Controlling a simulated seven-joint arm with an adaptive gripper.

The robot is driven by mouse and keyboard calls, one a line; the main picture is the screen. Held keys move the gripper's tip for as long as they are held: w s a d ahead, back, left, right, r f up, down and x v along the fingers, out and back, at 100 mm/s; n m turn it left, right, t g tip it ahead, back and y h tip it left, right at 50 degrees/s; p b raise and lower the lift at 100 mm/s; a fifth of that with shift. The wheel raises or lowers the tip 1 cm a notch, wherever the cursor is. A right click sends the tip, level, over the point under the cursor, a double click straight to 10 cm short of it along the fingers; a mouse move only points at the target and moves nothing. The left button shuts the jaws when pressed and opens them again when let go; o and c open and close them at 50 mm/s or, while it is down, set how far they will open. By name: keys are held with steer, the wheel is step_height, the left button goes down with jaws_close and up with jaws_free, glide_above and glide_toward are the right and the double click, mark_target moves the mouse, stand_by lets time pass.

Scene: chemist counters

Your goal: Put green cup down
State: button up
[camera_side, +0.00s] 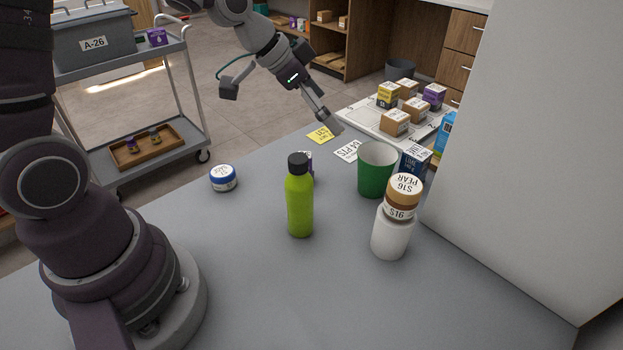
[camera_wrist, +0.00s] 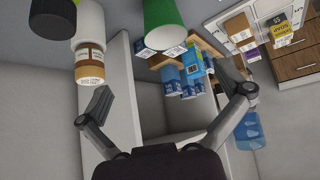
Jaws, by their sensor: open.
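The green cup (camera_side: 375,178) stands upright on the grey counter (camera_side: 262,275), right of the green bottle. In the wrist view the green cup (camera_wrist: 162,25) shows at the top middle, cut off by the picture edge. My gripper (camera_side: 329,122) is up and to the left of the cup in the side view, clearly apart from it. In the wrist view my gripper (camera_wrist: 174,93) has its two fingers spread wide with nothing between them. The cup's inside bottom is hidden.
A lime bottle (camera_side: 300,202), a white jar with brown lid (camera_side: 391,234) and a blue-lidded jar (camera_side: 223,178) stand on the counter. Small boxes (camera_side: 396,122) sit on a white tray beyond. A tall grey-white panel (camera_side: 540,150) bounds the right. The front counter is clear.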

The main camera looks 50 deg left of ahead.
steer(key=s+r+n+y, duration=0.1)
steer(key=s+r+n, duration=0.1)
steer(key=s, duration=0.6)
steer(key=s+a+r+n+g+y, duration=0.1)
steer(key=s+n, duration=0.3)
steer(key=s, duration=0.4)
steer(key=shift+a+r+y, duration=0.25)
steer(key=shift+r+y, duration=0.55)
steer(key=shift+r, duration=0.1)
